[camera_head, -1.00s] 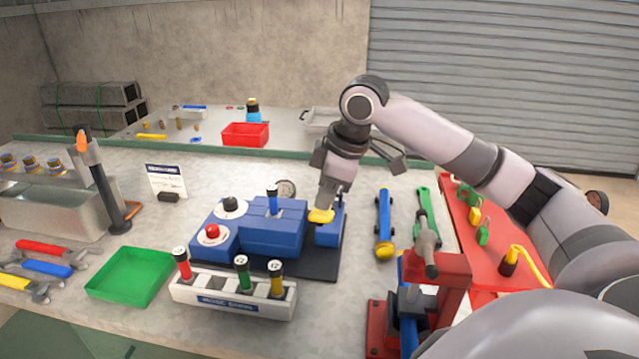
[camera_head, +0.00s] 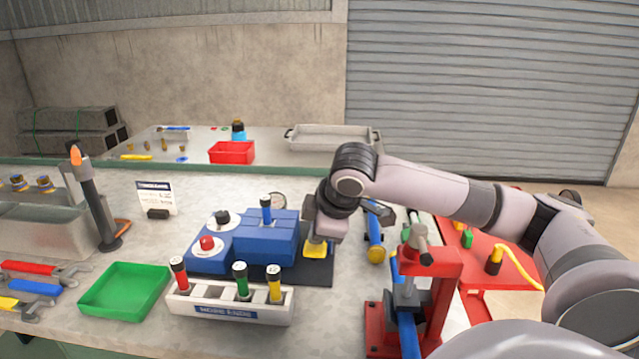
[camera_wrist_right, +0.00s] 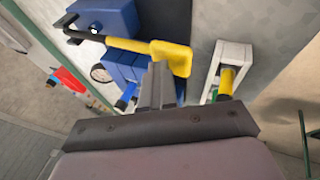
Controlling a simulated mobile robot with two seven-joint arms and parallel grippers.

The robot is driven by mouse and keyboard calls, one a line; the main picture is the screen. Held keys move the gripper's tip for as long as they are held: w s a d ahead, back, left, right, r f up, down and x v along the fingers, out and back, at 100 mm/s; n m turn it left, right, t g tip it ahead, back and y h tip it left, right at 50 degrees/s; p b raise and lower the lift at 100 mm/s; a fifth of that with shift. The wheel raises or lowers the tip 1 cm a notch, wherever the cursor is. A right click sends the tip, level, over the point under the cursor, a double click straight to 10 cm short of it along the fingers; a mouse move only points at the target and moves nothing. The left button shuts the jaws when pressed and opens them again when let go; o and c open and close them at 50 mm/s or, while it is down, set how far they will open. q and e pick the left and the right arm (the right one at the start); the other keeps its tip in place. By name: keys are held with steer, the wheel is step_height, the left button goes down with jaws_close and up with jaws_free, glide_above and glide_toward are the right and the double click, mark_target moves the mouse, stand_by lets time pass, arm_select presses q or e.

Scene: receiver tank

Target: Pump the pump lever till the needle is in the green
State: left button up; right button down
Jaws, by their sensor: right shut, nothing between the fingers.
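The pump lever shows in the right wrist view as a black rod with a yellow paddle (camera_wrist_right: 174,58) at its end; it comes from the blue pump unit (camera_head: 265,238). In the head view the yellow paddle (camera_head: 315,250) sits low at the unit's right side. My right gripper (camera_head: 318,236) is shut and empty, with its fingertips at the top of the paddle, apparently touching it. The shut fingers also show in the right wrist view (camera_wrist_right: 158,82). The round gauge (camera_head: 277,199) stands behind the unit; its needle is too small to read. My left gripper is not in view.
A green tray (camera_head: 124,290) is to the left. A blue yellow-ended tool (camera_head: 375,240) and a red vise (camera_head: 435,270) are to the right, close to my right arm.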

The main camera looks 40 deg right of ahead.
steer(key=shift+s+a+f, duration=0.15)
steer(key=shift+s+f, duration=0.1)
steer(key=shift+f, duration=0.3)
steer(key=shift+w+r+p, duration=0.1)
steer(key=shift+r+p, duration=0.5)
steer(key=shift+p, duration=0.15)
steer(key=r+p, duration=0.3)
steer(key=r, duration=0.1)
steer(key=shift+w+d, duration=0.2)
steer(key=shift+d, duration=0.05)
steer(key=w+d+v, duration=0.1)
steer(key=v, duration=0.8)
steer(key=shift+s+r, duration=0.2)
steer(key=shift+r, duration=0.45)
